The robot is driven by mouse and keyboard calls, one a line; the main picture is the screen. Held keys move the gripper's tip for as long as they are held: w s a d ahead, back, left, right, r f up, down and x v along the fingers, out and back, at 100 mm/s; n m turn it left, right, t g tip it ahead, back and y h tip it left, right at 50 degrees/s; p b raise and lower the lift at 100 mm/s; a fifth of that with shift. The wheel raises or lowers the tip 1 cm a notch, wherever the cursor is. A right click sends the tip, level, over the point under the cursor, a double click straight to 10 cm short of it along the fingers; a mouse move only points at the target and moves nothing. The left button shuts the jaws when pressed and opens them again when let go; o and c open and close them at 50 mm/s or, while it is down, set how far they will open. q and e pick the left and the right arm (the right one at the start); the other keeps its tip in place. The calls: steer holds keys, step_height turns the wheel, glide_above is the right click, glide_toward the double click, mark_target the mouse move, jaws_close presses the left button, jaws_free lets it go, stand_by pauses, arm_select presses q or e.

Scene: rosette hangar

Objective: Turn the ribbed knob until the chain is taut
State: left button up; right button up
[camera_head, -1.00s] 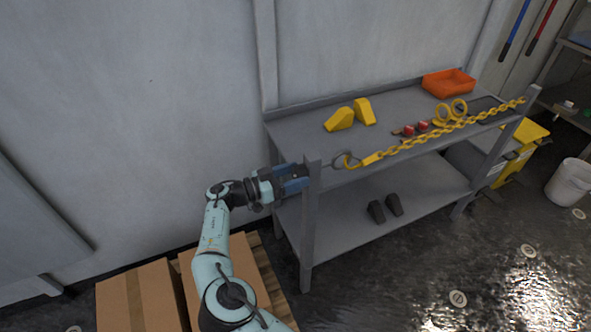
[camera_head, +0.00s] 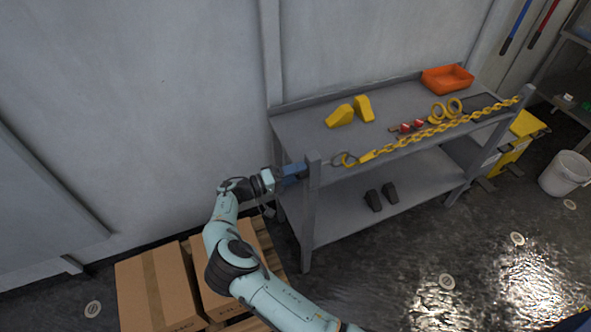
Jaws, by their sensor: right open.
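The yellow chain (camera_head: 440,128) runs across the front of the grey workbench, from the left front post to the right front post. It hangs nearly straight, with at most a slight sag. A yellow hook (camera_head: 350,160) and a dark ring join its left end near the left post (camera_head: 312,200). My right gripper (camera_head: 294,172), with blue fingers, is at the outer left side of this post. Its jaws are open, but the fingertips are partly hidden. I cannot make out the ribbed knob; the gripper or post may hide it. My left gripper is not in view.
The bench top (camera_head: 300,125) carries yellow wedges (camera_head: 340,116), red shackles (camera_head: 412,126), yellow rings and an orange tray (camera_head: 447,78). Dark blocks (camera_head: 374,200) lie on its lower shelf. Cardboard boxes (camera_head: 155,290) stand below my arm. A white bucket (camera_head: 565,174) stands at right.

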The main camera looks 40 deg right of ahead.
steer(key=n+p, duration=0.2)
steer(key=n, duration=0.3)
steer(key=n+p, duration=0.3)
steer(key=n, duration=0.2)
steer(key=n+p, duration=0.2)
steer(key=n, duration=0.3)
steer(key=shift+s+n+p, duration=0.3)
steer(key=shift+n+p, duration=0.05)
steer(key=shift+n, duration=0.05)
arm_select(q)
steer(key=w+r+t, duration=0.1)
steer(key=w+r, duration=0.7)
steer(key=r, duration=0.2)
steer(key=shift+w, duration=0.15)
arm_select(e)
steer(key=n, duration=0.9)
steer(key=shift+w, duration=0.25)
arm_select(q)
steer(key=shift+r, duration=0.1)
